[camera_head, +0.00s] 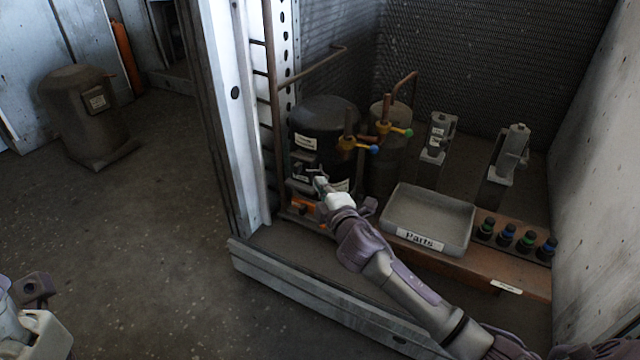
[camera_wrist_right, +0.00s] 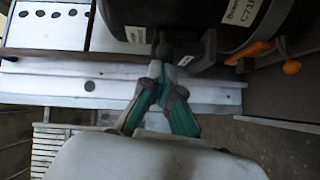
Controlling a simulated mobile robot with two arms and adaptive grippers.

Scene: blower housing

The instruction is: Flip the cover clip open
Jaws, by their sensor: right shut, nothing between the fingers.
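My right gripper (camera_head: 320,184) reaches into the housing at the lower front of the black compressor tank (camera_head: 326,118). In the right wrist view the fingers (camera_wrist_right: 160,84) are teal and grey, come together at their tips and hold nothing. The tips are close to a small dark part (camera_wrist_right: 164,48) on the tank's side; whether they touch cannot be told. A dark box (camera_head: 303,174) on the tank's front is partly hidden by the gripper. I cannot make out the cover clip for certain. Part of my left arm (camera_head: 34,318) shows at the lower left; its fingers cannot be made out clearly.
A grey tray (camera_head: 432,204) labelled "Parts" and several coloured caps (camera_head: 506,236) sit on the orange-brown ledge at right. The white post (camera_head: 222,110) and front sill (camera_head: 290,292) bound the housing.

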